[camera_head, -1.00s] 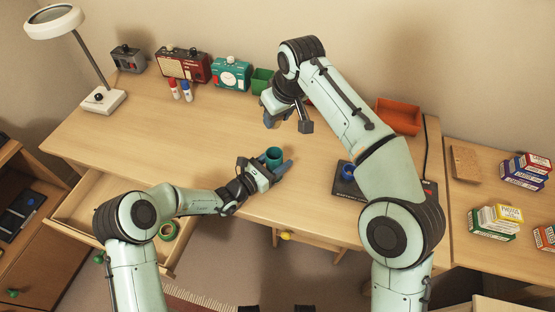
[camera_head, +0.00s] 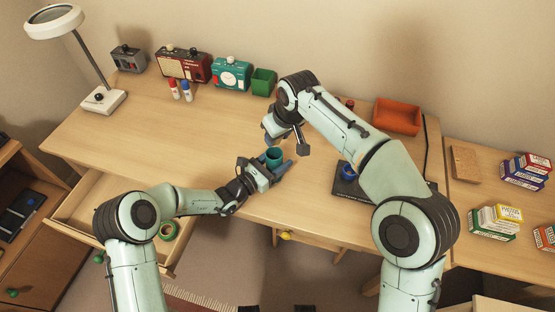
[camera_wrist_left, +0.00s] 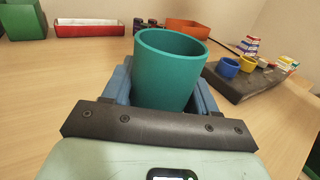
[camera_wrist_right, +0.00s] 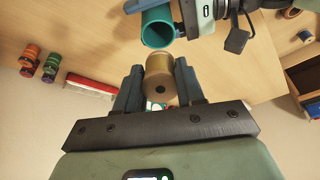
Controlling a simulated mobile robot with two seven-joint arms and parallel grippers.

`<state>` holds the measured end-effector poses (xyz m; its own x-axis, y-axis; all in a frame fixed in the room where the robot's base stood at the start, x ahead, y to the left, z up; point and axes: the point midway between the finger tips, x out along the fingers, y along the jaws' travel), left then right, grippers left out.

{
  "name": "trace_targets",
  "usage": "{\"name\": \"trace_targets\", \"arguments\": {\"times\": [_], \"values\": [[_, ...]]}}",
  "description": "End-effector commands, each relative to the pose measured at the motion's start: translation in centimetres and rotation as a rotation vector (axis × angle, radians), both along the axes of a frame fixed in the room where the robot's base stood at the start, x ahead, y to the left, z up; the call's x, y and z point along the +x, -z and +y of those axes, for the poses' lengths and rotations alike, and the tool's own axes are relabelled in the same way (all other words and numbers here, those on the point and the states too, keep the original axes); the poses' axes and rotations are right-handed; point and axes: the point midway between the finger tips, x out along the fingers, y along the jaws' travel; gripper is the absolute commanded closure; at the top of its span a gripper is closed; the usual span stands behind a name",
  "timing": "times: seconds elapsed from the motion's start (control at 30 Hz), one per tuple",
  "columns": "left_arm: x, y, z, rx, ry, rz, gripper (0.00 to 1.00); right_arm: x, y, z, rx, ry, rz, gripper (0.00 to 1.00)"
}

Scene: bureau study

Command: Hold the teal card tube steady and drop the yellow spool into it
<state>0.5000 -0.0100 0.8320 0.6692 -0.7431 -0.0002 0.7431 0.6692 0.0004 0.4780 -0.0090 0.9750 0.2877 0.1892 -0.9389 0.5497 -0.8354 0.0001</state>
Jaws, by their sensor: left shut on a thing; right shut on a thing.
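The teal card tube (camera_head: 273,158) stands upright with its open mouth up, between the fingers of my left gripper (camera_head: 276,170). It fills the middle of the left wrist view (camera_wrist_left: 168,75), and that gripper is shut on it. My right gripper (camera_head: 284,138) is above and just behind the tube in the head view. In the right wrist view its fingers are shut on the yellow spool (camera_wrist_right: 160,80), which looks golden tan with a dark centre hole. The tube's mouth (camera_wrist_right: 158,30) appears just beyond the spool there, apart from it. The spool is hidden in the head view.
A dark tray (camera_head: 347,188) with a blue piece (camera_head: 347,169) lies to the right, partly behind my right arm. An orange bin (camera_head: 397,116) and green bin (camera_head: 263,82) stand at the back. An open drawer (camera_head: 95,205) is at front left. The desk's left middle is clear.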

Motion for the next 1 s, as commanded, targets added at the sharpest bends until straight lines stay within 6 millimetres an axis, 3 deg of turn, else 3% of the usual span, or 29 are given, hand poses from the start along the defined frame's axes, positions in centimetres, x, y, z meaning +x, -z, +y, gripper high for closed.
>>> {"name": "trace_targets", "arguments": {"times": [0.5,0.87,0.9,1.0], "values": [[0.0,0.0,0.0,-0.001,0.000,-0.001,0.72,0.0,3.6,0.0,-0.001,0.000,0.002,0.91],[0.0,0.0,0.0,-0.001,0.000,-0.001,0.72,0.0,4.1,0.0,-0.001,0.000,0.001,0.91],[0.0,0.0,0.0,-0.001,0.000,-0.001,0.72,0.0,4.1,0.0,-0.001,0.000,0.001,0.59],[0.0,0.0,0.0,-0.001,0.000,-0.001,0.72,0.0,4.1,0.0,-0.001,0.000,0.001,0.32]]}}
